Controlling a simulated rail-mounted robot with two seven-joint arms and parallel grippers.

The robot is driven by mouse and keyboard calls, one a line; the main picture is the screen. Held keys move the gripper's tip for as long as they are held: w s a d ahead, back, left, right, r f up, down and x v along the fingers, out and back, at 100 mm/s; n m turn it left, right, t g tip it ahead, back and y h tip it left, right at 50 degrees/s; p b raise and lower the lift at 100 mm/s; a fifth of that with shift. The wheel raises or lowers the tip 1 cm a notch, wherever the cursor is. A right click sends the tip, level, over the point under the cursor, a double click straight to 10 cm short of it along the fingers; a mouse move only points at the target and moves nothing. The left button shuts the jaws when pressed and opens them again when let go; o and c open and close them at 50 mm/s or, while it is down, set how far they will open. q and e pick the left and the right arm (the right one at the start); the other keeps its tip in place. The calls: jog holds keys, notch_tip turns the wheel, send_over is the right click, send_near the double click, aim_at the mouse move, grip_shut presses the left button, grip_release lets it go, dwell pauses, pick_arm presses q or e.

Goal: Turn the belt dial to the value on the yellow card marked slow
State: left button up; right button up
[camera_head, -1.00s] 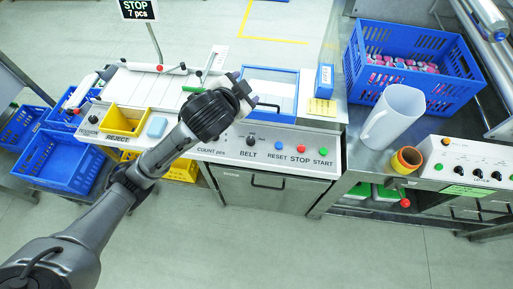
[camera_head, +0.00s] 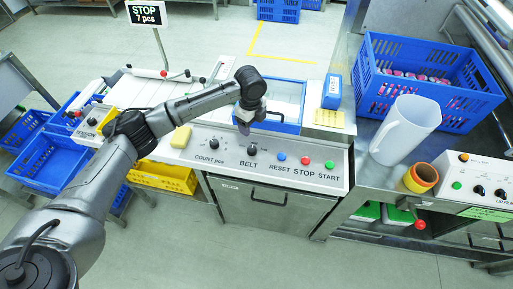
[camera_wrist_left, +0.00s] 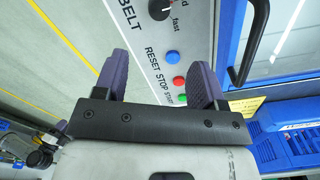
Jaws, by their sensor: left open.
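The belt dial (camera_head: 252,150) is a black knob above the word BELT on the front panel. In the left wrist view the dial (camera_wrist_left: 160,9) is at the top edge, partly cut off, with "fast" printed beside it. My left gripper (camera_head: 243,126) points down just above and behind the dial in the head view. Its purple fingers (camera_wrist_left: 161,75) are open with nothing between them, and apart from the dial. A yellow card (camera_head: 330,118) lies right of the blue-framed lid; its writing is too small to read. My right gripper is not in view.
The count dial (camera_head: 213,144) sits left of the belt dial. The blue reset (camera_head: 281,156), red stop (camera_head: 305,160) and green start (camera_head: 329,164) buttons sit to its right. A blue-framed lid (camera_head: 285,127) with a black handle is just behind. A white jug (camera_head: 405,130) stands farther right.

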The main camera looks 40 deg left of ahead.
aim_at(252, 149)
pick_arm(q)
notch_tip(252, 149, down, 14)
jog(key=shift+s+r+m+b, duration=0.1)
jog(key=shift+m+b, duration=0.95)
jog(key=shift+m, duration=0.05)
jog(key=shift+c, duration=0.3)
